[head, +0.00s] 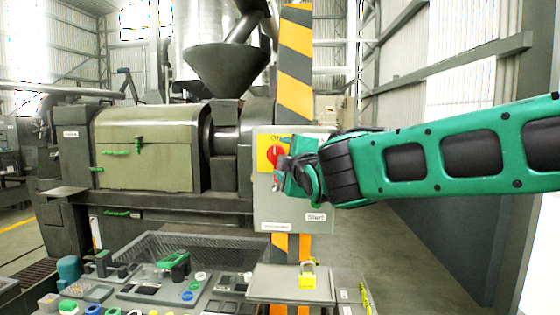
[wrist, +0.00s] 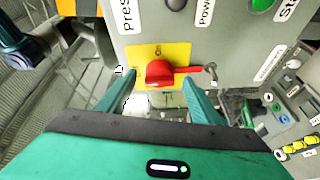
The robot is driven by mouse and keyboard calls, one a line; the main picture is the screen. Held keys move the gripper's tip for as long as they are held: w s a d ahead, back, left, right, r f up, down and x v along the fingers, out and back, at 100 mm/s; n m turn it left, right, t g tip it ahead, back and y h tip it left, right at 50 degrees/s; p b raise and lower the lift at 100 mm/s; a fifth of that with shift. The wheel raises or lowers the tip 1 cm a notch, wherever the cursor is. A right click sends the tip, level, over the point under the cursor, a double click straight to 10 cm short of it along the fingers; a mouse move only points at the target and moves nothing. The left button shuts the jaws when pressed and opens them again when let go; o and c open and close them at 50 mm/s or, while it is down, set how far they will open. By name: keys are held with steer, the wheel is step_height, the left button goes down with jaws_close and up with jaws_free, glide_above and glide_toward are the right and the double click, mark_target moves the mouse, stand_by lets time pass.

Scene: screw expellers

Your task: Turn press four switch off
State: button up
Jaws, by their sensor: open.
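A grey control box (head: 300,215) stands in front of the striped post in the head view. On its upper left is a yellow plate (head: 263,142) with a red rotary switch (head: 275,153). In the wrist view the red switch (wrist: 160,72) sits on the yellow plate (wrist: 180,50), with a red bar reaching right toward a small metal piece (wrist: 210,72). My gripper (head: 285,172) is right at the switch in the head view. In the wrist view my gripper (wrist: 158,82) is open, with one finger on each side of the red knob. I cannot tell whether the fingers touch it.
A cluttered desk panel with a yellow padlock (head: 307,281) lies below. The olive press housing (head: 150,150) stands left. The floor at right is clear.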

steer(key=v, duration=0.7)
steer(key=shift+s, duration=0.35)
steer(key=shift+d, duration=0.25)
steer(key=s+d+f+m+g+h, duration=0.2)
steer(key=d+f+m+g, duration=0.15)
steer(key=d+f, duration=0.5)
steer(key=s+d+f+m+g+h, duration=0.25)
steer(key=d+f+m, duration=0.25)
steer(key=d, duration=0.6)
steer(key=s+d+f+m+g+h, duration=0.2)
steer(key=d+f+m+h, duration=0.15)
steer(key=d+f, duration=0.45)
steer(key=s+d+f+m+g, duration=0.4)
steer(key=s+d+f+m, duration=0.2)
steer(key=s+d, duration=0.5)
steer(key=s+f+m+g+y, duration=0.1)
steer(key=s+f+m+g, duration=0.1)
steer(key=s, duration=0.7)
steer(key=s+f+m+g+y, duration=0.2)
steer(key=s+m, duration=0.3)
steer(key=s, duration=0.5)
steer(key=shift+f+g, duration=0.6)
steer(key=shift+f, duration=0.15)
